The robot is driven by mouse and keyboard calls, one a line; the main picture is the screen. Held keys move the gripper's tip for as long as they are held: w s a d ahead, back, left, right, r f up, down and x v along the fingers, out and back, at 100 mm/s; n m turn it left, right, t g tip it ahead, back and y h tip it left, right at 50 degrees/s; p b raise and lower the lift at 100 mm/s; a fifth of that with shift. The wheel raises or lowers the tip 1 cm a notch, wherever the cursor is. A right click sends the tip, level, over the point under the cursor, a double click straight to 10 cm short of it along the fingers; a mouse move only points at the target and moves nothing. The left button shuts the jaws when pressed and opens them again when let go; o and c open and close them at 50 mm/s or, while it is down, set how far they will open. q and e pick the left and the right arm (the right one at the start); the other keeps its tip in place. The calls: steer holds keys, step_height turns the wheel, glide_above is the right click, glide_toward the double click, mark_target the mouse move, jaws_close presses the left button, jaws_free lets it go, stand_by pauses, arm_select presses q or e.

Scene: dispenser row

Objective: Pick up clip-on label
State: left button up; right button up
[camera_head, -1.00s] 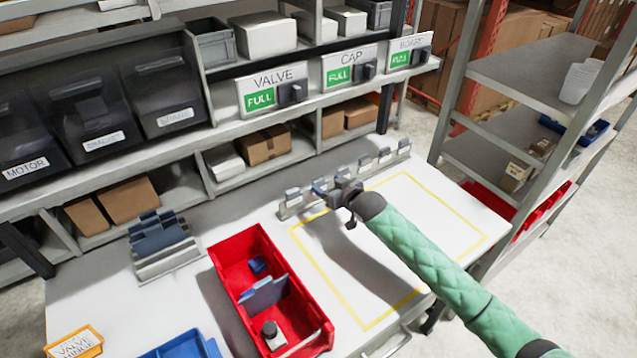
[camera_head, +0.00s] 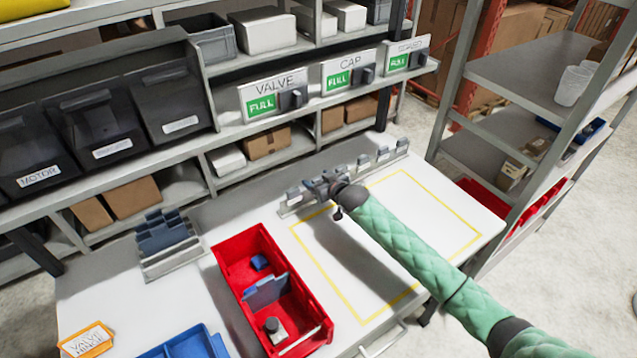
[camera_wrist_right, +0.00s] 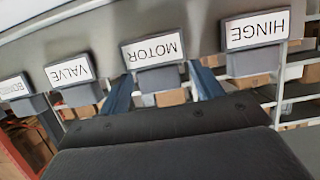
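Clip-on labels stand in a grey rack (camera_head: 298,207) along the back of the table. The wrist view shows them upside down: the MOTOR label (camera_wrist_right: 153,52), the HINGE label (camera_wrist_right: 256,30), the VALVE label (camera_wrist_right: 69,71) and a partly cut-off one (camera_wrist_right: 14,88) at the left edge. My right gripper (camera_head: 326,184) is at the rack, over its left half. In the wrist view its two blue fingers are apart, one on each side of the MOTOR label's grey clip. Contact with the clip is not visible. My left gripper is out of view.
A red bin (camera_head: 230,278) with small parts stands left of the yellow-outlined area (camera_head: 405,292). A grey holder (camera_head: 172,262) and a blue bin (camera_head: 207,341) are further left. Dispenser signs VALVE, CAP and one more hang above the rack. The outlined area holds nothing.

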mark_target(318, 178)
steer(key=c, duration=1)
steer(key=shift+r, duration=0.6)
step_height(318, 178, up, 3)
steer(key=shift+r, duration=0.1)
steer(key=d+r, duration=0.2)
steer(key=d, duration=0.1)
steer(key=w+d+r, duration=0.1)
steer(key=d+r, duration=0.1)
steer(key=d, duration=0.2)
steer(key=w+d+r, duration=0.1)
steer(key=d+r, duration=0.1)
steer(key=d, duration=0.2)
steer(key=shift+w+d+r, duration=0.25)
steer(key=shift+r, duration=0.05)
